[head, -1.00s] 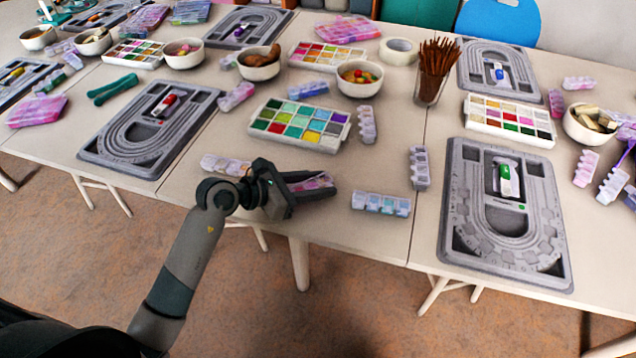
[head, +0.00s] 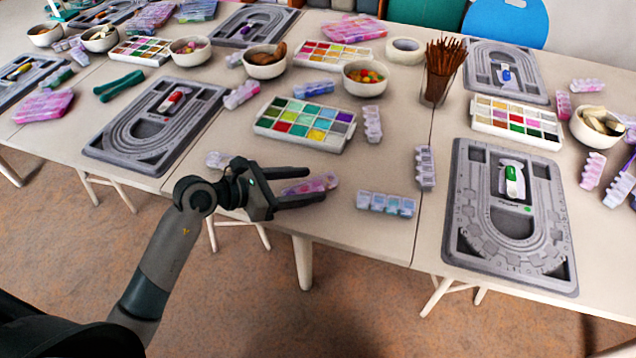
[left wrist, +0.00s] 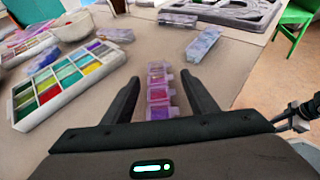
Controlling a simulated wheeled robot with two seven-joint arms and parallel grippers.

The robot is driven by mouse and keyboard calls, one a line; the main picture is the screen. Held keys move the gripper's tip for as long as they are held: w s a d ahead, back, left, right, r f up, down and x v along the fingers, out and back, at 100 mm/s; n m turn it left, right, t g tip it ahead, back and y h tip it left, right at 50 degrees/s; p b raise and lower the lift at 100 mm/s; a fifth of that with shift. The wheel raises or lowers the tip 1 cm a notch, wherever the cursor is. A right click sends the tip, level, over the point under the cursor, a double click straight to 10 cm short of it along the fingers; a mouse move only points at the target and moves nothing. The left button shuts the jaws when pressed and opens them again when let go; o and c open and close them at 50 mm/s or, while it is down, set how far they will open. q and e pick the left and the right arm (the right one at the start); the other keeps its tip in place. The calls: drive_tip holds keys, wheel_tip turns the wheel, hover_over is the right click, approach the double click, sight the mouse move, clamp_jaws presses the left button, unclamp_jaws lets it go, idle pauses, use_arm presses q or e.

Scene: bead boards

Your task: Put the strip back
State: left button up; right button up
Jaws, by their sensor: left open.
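A pink and purple bead strip (head: 310,184) lies on the table near its front edge. My left gripper (head: 312,184) is open, with one finger to each side of the strip. In the left wrist view the strip (left wrist: 158,92) lies between the open fingers (left wrist: 162,90), with clear gaps to both, and its far end reaches past the fingertips. Other strips lie around: a pale blue one (head: 386,204) to the right, a white-grey one (head: 373,124) beside the paint-like tray, and a grey-lilac one (head: 425,167). My right gripper is not in view.
A colour-compartment tray (head: 346,146) stands behind the gripper; it also shows in the left wrist view (left wrist: 22,122). Grey bead boards (head: 100,150) (head: 458,262) lie left and right. Bowls (head: 364,86) and a cup of sticks (head: 440,84) stand further back.

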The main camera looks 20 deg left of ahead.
use_arm(q)
drive_tip(key=v, duration=0.5)
drive_tip(key=shift+s+a+b, duration=0.2)
drive_tip(key=shift+a+b, duration=0.05)
drive_tip(key=shift+b, duration=0.05)
drive_tip(key=shift+s+a+r, duration=0.35)
drive_tip(key=shift+s, duration=0.05)
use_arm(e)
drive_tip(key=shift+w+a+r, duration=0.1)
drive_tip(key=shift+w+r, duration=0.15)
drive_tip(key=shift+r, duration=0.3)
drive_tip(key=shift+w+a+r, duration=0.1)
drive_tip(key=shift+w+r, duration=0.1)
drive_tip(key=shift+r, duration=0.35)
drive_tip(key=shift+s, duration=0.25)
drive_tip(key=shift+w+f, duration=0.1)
